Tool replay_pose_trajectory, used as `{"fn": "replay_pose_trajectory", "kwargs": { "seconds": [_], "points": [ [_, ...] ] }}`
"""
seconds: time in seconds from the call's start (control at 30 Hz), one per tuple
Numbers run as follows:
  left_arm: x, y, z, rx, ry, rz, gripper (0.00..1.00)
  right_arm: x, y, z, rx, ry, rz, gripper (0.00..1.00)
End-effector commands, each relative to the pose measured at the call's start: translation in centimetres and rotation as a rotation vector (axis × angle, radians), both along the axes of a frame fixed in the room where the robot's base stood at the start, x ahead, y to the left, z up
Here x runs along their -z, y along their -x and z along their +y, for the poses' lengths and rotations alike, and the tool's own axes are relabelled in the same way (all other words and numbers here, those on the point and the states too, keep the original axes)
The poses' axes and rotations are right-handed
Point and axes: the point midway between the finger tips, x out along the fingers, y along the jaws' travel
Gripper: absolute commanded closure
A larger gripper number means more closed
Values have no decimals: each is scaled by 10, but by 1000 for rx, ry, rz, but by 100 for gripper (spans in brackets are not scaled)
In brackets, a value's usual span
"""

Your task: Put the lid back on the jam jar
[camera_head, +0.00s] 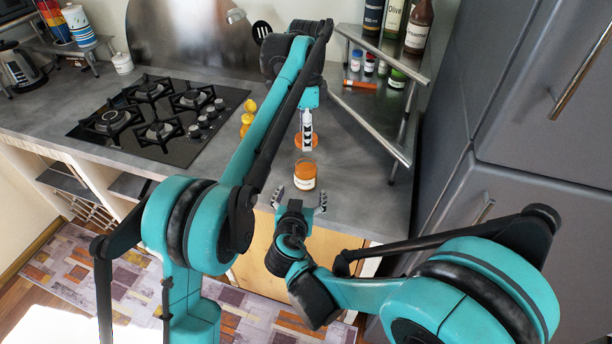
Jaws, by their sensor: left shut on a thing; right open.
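The jam jar (305,175) is a small orange-brown jar with a pale label, upright on the counter near its front edge. Its top looks uncovered. The lid (298,142) is an orange disc behind the jar in the picture. My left gripper (307,132) points down and is shut on the lid, apart from the jar; its exact height over the counter is hard to judge. My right gripper (300,194) is open and empty at the front edge, its two fingers spread on the near side of the jar.
A gas hob (160,118) lies to the left. A yellow bottle (248,112) is partly hidden behind my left arm. A metal corner shelf (372,122) with bottles and small jars stands at the right, beside a grey fridge (535,120). The grey counter (355,190) is clear around the jar.

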Motion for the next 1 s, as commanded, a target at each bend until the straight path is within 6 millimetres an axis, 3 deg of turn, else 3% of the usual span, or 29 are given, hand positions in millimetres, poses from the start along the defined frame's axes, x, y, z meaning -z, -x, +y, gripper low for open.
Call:
{"fn": "replay_pose_trajectory", "kwargs": {
  "seconds": [0.5,0.7,1.0],
  "points": [
    [0,0,0,0,0,0,56,35,-83,-11,1,-1,0,17],
    [0,0,0,0,0,0,56,40,-96,-12,0,-1,0,17],
    [0,0,0,0,0,0,56,41,-97,-12,0,0,0,17]
  ]
}}
